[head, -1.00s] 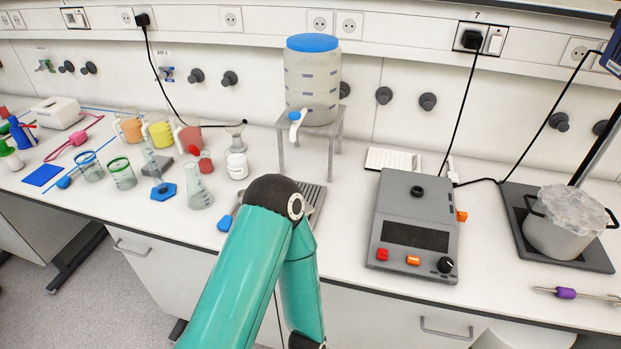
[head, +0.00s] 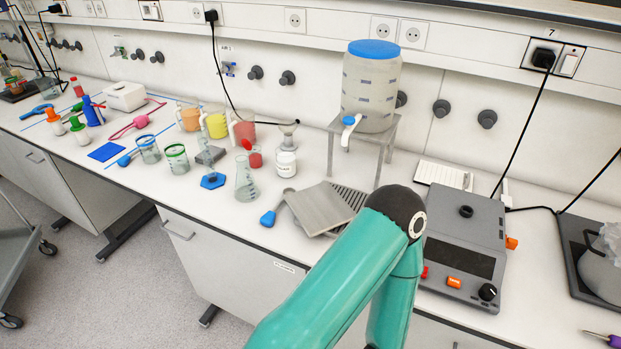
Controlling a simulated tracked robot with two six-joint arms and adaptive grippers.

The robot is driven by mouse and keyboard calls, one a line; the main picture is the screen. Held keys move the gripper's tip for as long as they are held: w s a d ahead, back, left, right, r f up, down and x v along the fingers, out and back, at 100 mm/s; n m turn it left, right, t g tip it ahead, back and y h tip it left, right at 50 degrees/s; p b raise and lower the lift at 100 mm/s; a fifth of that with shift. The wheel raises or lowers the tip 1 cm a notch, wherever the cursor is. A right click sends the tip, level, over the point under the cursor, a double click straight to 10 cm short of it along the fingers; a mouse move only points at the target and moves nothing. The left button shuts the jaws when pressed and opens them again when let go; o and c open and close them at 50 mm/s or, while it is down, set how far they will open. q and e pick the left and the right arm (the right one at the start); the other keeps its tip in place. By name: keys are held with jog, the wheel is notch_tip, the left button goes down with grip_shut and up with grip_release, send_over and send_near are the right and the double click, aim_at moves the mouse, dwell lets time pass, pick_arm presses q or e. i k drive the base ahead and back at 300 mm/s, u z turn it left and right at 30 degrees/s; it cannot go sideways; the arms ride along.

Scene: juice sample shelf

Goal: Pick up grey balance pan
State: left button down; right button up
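A grey flat square plate (head: 321,208), which looks like the grey balance pan, lies on the bench near its front edge. It sits left of my teal arm and beside a ribbed grey grid (head: 352,196). A blue-ended tool (head: 270,217) lies against its left side. A dark grey device with a bare round post on top (head: 465,245) stands to the right, partly hidden by my arm. Neither of my grippers is in view; only a bent arm shows.
A water container with a blue lid (head: 371,85) stands on a metal stand behind the plate. A glass flask (head: 246,180) and white jar (head: 286,163) stand to the left. More glassware and beakers fill the left bench. A black cable hangs at the right.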

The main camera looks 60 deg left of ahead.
aim_at(320, 208)
jog(key=u, duration=0.1)
jog(key=k, duration=1.6)
jog(key=u, duration=0.7)
jog(key=i, duration=1)
